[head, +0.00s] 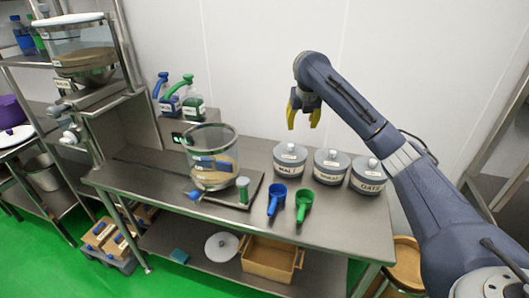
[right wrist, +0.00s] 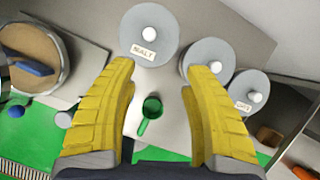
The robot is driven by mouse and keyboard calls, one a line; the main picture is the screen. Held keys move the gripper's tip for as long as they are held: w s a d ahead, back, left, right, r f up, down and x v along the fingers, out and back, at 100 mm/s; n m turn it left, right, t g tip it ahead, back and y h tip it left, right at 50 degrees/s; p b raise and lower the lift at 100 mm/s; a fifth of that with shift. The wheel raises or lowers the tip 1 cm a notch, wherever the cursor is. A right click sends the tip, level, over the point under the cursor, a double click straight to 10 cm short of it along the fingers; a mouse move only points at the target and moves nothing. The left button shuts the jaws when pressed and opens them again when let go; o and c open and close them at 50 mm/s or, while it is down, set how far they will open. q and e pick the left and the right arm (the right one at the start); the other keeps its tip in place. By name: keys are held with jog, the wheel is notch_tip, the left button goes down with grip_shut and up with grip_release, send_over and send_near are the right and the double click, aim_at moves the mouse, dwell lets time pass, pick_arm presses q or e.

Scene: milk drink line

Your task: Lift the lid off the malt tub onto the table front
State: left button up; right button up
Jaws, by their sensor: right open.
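The malt tub (head: 288,165) is a grey round tub with a label reading MALT, standing on the steel table (head: 150,180). Its lid (head: 291,150) is on it, with a white knob on top. In the right wrist view the lid (right wrist: 140,25) shows from above, beyond the fingertips. My right gripper (head: 304,117) has yellow fingers, is open and empty, and hangs above the malt tub. My left gripper is not in view.
Two similar lidded tubs, a middle one (head: 328,170) and one labelled OATS (head: 367,177), stand to the right. A blue scoop (head: 276,201) and a green scoop (head: 303,203) lie in front. A clear container (head: 225,135) stands on a scale at left. The table's front right is bare.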

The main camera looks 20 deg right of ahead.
aim_at(291, 145)
jog(key=x, duration=0.5)
jog(key=w+a+x, duration=0.1)
jog(key=x, duration=1)
jog(key=shift+w+a, duration=0.25)
jog(key=shift+a, duration=0.1)
jog(key=shift+c, duration=0.5)
grip_shut()
